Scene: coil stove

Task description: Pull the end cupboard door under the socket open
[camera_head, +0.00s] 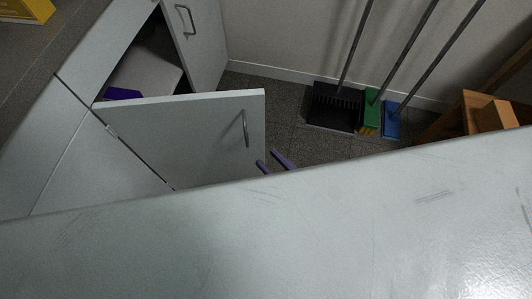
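A pale grey cupboard door (180,130) stands swung out from the cupboard run on the left, its vertical metal bar handle (245,128) near its free edge. A second pale door (198,45) with a metal handle (184,20) also stands open at the far side of the same opening. I see no socket, so I cannot tell which door is the one under it. My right gripper (267,157) shows as two purple fingers, apart and empty, just beyond the near door's free edge, below its handle. The rest of it is hidden. My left gripper is not in view.
The opening holds a pale box-like thing (150,72) and something purple (122,94). A black dustpan (334,107) and green (372,97) and blue (392,120) brush heads stand by the wall. A large pale surface (300,240) blocks the lower view. Speckled floor (285,105) is clear between.

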